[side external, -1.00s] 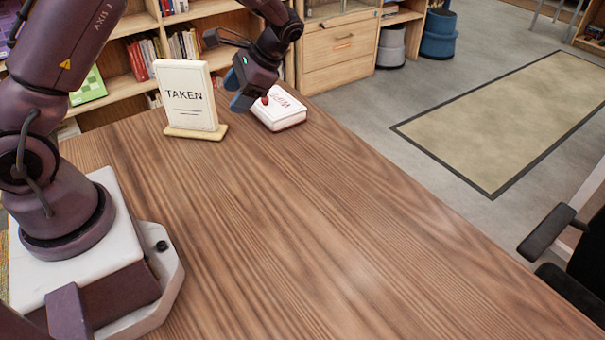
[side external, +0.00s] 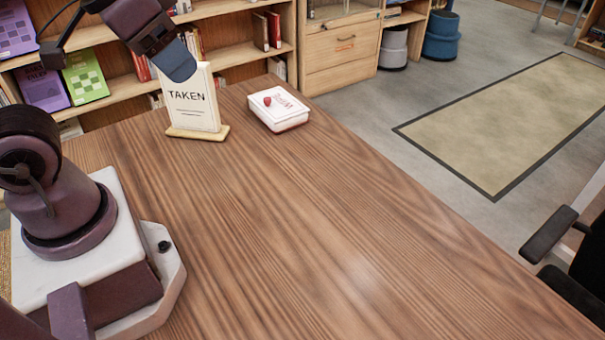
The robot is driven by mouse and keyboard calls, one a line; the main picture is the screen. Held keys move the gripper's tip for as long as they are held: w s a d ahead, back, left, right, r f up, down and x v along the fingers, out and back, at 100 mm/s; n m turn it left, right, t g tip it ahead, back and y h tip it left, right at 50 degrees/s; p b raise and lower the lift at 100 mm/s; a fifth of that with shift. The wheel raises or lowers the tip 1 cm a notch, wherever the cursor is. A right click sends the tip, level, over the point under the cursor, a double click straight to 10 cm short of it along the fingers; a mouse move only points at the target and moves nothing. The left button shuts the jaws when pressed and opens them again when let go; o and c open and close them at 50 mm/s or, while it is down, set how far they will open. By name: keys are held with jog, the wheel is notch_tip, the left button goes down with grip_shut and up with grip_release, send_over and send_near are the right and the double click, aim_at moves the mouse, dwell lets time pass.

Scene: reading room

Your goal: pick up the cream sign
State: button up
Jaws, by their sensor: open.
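The cream sign (side external: 193,105) reads "TAKEN" and stands upright on its flat base near the table's far left edge. My gripper (side external: 178,66) is at the top of the sign, with a blue-grey finger overlapping the sign's upper edge in the picture. The jaws are open. One finger hides part of the sign's top; the other finger is not clearly visible. I cannot tell whether the finger touches the sign.
A white box (side external: 279,110) with a small red item (side external: 267,101) on top sits right of the sign. The wooden table (side external: 330,230) is clear in front. Bookshelves (side external: 235,55) stand behind the table, and an armchair (side external: 560,250) is at the right.

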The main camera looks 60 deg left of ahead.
jog(key=shift+r, duration=0.25)
jog(key=shift+a, duration=0.1)
